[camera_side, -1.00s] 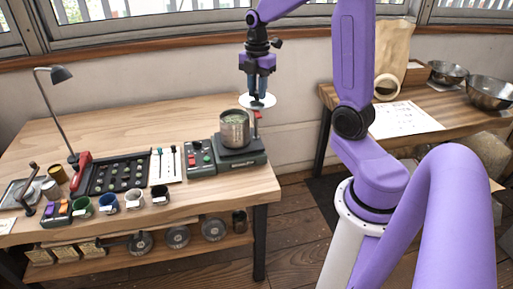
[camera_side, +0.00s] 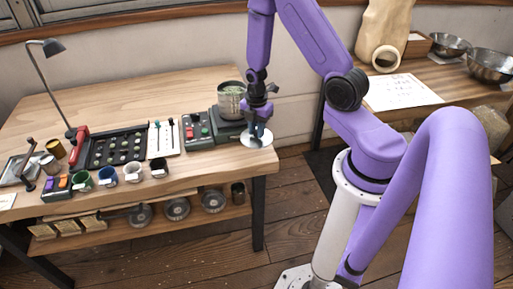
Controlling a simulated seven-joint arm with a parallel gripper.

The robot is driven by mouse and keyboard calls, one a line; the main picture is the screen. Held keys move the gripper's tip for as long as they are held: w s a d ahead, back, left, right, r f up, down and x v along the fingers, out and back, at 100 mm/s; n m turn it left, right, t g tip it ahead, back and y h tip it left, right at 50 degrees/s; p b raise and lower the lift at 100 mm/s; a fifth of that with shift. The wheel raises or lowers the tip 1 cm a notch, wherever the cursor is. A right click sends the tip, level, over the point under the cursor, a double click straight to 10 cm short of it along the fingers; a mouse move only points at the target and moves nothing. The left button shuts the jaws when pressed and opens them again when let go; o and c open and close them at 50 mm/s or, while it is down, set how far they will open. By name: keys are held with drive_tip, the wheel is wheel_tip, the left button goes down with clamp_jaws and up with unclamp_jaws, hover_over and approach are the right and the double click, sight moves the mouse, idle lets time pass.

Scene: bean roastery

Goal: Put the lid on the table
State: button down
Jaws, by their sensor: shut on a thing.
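The lid (camera_side: 247,141) is a flat white disc. My gripper (camera_side: 259,133) is shut on it from above, and its fingers hide the grip point. The lid is at the right front corner of the wooden table (camera_side: 206,167), in front of the scale. I cannot tell whether it touches the tabletop or is held just above it. The metal pot (camera_side: 231,101) is uncovered, with pale green contents showing, and stands on the dark scale (camera_side: 226,130) behind my gripper.
A control box (camera_side: 197,129), a black tray of samples (camera_side: 112,148) and several cups (camera_side: 133,172) are left of the lid. A desk lamp (camera_side: 54,47) stands at the far left. The table's right edge is close to the lid. A side bench (camera_side: 450,100) holds metal bowls.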

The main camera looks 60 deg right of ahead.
sight(256, 137)
drive_tip(key=shift+f, duration=3.2)
drive_tip(key=shift+f, duration=0.1)
drive_tip(key=c, duration=0.9)
unclamp_jaws()
drive_tip(key=shift+c, duration=0.2)
